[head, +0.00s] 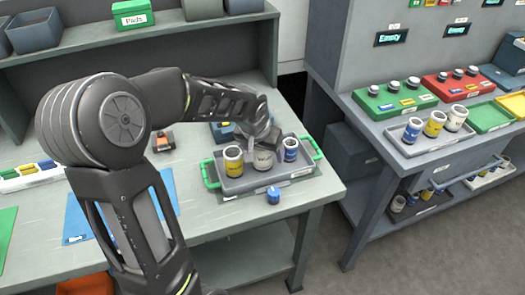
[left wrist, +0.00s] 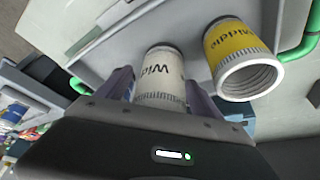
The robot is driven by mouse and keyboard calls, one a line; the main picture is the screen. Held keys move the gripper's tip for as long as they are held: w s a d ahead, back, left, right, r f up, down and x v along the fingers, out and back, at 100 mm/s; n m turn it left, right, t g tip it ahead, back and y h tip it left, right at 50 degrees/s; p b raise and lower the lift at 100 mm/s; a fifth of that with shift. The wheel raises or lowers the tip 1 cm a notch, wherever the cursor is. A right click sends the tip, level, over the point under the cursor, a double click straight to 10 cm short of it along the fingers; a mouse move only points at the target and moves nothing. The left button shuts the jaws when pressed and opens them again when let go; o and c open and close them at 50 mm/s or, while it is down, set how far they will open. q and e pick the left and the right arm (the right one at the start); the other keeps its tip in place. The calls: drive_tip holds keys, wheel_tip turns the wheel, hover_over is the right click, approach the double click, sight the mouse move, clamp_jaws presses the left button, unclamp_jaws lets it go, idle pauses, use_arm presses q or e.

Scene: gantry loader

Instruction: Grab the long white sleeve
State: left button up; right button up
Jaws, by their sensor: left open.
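A white sleeve (head: 263,159) stands in the middle of a grey tray (head: 262,179) with green handles. A sleeve with a white rim (head: 233,160) stands left of it and a blue sleeve (head: 290,149) right of it. My left gripper (head: 264,139) is at the white sleeve from above and behind, its fingers partly hidden in the head view. In the left wrist view, the open fingers (left wrist: 160,90) stand on either side of the white sleeve (left wrist: 160,68); contact cannot be told. A yellow sleeve (left wrist: 238,52) is beside it. My right gripper is not in view.
A blue cap-like piece (head: 273,196) stands in front of the tray. An orange-and-black item (head: 162,142) lies farther left. The right bench has another grey tray (head: 425,146) with several sleeves, including a white one (head: 456,117), and green and red blocks. A floor gap separates the benches.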

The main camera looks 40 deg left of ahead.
use_arm(q)
drive_tip(key=shift+c, duration=0.2)
idle(0.3)
clamp_jaws()
idle(0.7)
